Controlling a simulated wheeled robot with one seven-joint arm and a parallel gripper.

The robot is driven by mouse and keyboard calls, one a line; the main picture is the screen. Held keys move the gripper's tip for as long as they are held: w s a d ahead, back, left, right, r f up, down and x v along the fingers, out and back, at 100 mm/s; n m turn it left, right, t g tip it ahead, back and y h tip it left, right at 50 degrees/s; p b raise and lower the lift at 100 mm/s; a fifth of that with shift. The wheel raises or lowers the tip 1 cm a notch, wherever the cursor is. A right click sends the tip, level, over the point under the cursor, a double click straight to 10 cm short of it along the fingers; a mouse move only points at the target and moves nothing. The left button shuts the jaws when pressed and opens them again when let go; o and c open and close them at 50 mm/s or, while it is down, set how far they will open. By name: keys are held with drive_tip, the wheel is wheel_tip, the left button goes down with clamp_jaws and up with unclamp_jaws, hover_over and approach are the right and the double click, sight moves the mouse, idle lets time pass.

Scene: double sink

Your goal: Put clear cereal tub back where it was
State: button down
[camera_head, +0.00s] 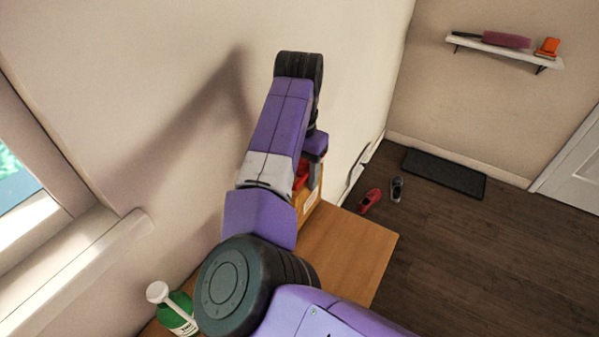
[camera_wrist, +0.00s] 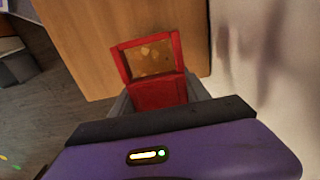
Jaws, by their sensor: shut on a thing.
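The clear cereal tub has a red lid (camera_wrist: 160,95) with brown contents showing through a clear part in the wrist view. In the head view the tub (camera_head: 307,201) shows as a tan body with red on top, partly hidden behind my arm. My gripper (camera_wrist: 158,100) is shut on the tub near its red lid. The gripper is mostly hidden in the head view, where a grey finger (camera_head: 315,174) shows beside the red part. The tub is over the counter's far end near the wall. I cannot tell whether its base touches the wood.
The wooden counter (camera_head: 350,245) is bare to the right of the tub, up to its edge. A green bottle with a white top (camera_head: 180,310) stands at the near left. The wall is close on the left. Shoes (camera_head: 370,200) and a dark mat (camera_head: 444,173) lie on the floor.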

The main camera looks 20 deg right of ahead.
drive_tip(key=shift+f, duration=0.15)
drive_tip(key=c, duration=0.5)
unclamp_jaws()
wheel_tip(320, 180, up, 12)
drive_tip(key=shift+r+b, duration=0.1)
drive_tip(key=shift+b, duration=0.4)
